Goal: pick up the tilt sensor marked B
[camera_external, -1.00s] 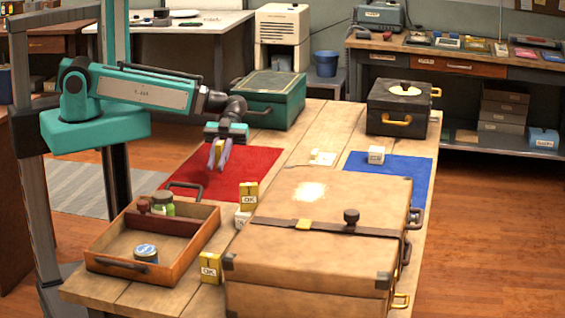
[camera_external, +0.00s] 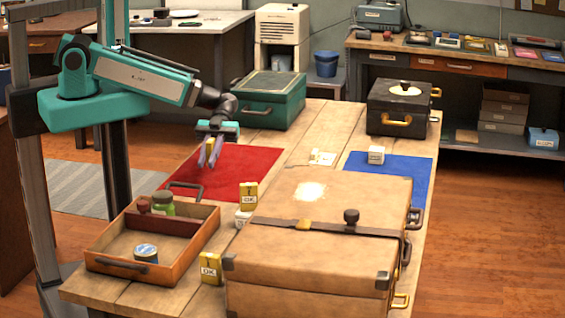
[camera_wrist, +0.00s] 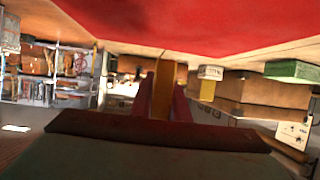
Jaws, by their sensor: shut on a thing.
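My gripper (camera_external: 209,155) is shut on a narrow yellow block (camera_external: 210,146), held over the red cloth (camera_external: 246,165). The block shows between the fingers in the wrist view (camera_wrist: 163,92); I can read no letter on it, so I cannot tell whether it is the sensor marked B. Two similar yellow blocks with labels like OK stand near the suitcase: one by its back left corner (camera_external: 249,196), one at the front (camera_external: 210,268). A white cube (camera_external: 242,219) is partly hidden beside the back one. Another white cube (camera_external: 376,154) stands on the blue cloth (camera_external: 410,170).
A wooden tray (camera_external: 199,240) with jars and a tin stands front left. The large tan suitcase (camera_external: 330,260) fills the front right. A green case (camera_external: 272,100) and a black case (camera_external: 397,120) stand at the back.

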